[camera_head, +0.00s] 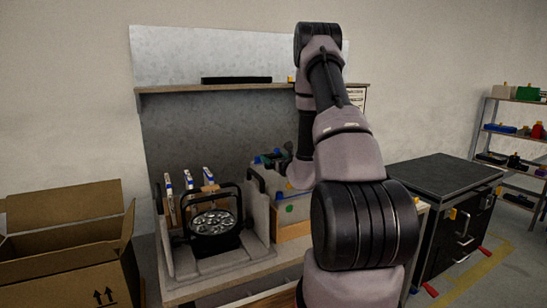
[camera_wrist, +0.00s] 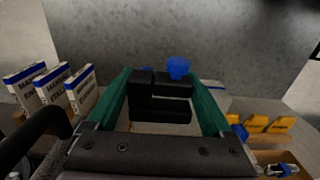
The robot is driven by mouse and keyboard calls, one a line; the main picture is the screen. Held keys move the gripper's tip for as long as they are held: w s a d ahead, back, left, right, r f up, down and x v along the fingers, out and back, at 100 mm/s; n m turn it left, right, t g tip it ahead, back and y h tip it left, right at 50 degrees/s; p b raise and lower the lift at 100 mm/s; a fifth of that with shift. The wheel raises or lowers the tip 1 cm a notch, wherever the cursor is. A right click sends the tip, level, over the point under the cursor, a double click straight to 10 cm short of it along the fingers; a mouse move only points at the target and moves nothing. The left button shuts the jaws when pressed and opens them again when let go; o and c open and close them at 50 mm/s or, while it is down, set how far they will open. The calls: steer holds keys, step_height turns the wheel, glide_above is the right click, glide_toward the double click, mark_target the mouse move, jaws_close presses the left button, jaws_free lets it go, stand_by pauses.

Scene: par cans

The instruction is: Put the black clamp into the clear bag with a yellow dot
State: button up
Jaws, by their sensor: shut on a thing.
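My gripper (camera_wrist: 158,80) has two green fingers, shut on the black clamp (camera_wrist: 160,113). The clamp shows between the fingers in the wrist view as a blocky black shape, with a round blue part (camera_wrist: 178,67) at its upper right. In the head view my gripper (camera_head: 274,158) is small and partly hidden by my arm, above the right part of the workbench and in front of the grey back panel. I cannot make out a clear bag with a yellow dot in either view.
The par can (camera_head: 212,222) stands on the workbench (camera_head: 190,293), left of my gripper. Several white-and-blue boxes (camera_wrist: 52,85) stand behind it. Yellow-orange items (camera_wrist: 268,125) are at the right in the wrist view. A shelf (camera_head: 230,87) spans above. An open carton (camera_head: 70,265) is left.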

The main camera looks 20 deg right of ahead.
steer(key=shift+f, duration=2.15)
steer(key=o, duration=1.3)
steer(key=shift+r, duration=5.45)
